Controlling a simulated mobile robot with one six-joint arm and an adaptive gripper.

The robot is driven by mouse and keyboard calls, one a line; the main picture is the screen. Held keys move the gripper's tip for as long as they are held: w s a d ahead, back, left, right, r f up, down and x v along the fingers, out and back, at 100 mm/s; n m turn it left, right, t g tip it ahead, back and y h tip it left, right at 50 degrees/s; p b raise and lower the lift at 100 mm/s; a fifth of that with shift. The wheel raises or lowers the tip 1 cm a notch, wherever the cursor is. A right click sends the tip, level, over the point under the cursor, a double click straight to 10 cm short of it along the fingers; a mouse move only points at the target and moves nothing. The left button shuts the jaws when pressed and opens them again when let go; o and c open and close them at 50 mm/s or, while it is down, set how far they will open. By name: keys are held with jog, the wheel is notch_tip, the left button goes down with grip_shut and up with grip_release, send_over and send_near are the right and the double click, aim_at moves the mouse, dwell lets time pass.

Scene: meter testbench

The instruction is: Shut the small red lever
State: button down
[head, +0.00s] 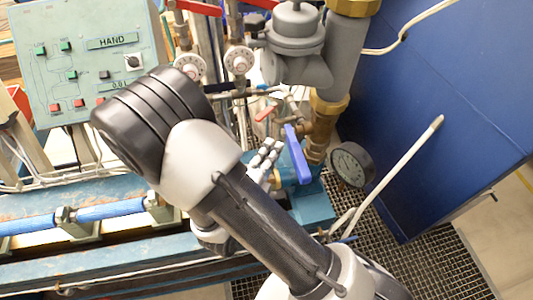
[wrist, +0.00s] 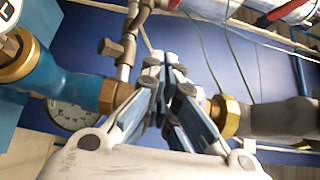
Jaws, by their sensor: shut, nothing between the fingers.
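The small red lever (head: 264,113) shows in the head view on the thin pipework, up and slightly left of the blue lever (head: 297,154). It is tilted, and its exact angle is hard to tell. My gripper (head: 270,148) is shut and empty, just below the red lever in the picture and left of the blue lever. It looks apart from the red lever, though depth is unclear. In the wrist view my gripper (wrist: 166,66) has its fingers together in front of brass fittings and pipes.
Larger red levers (head: 199,7) sit at the top above white dial knobs (head: 239,60). A pressure gauge (head: 351,165) hangs right of the blue lever. A grey regulator (head: 297,35), a control panel (head: 88,60) and a blue cabinet (head: 450,90) surround the pipes.

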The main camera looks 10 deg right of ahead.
aim_at(267, 112)
jog(key=w+d, duration=0.1)
jog(key=w, duration=0.6)
jog(key=shift+w, duration=0.2)
jog(key=shift+a, duration=0.1)
jog(key=shift+w+a+m+g+h, duration=0.15)
jog(key=shift+a+m+g+h, duration=0.05)
jog(key=shift+m+g+h, duration=0.2)
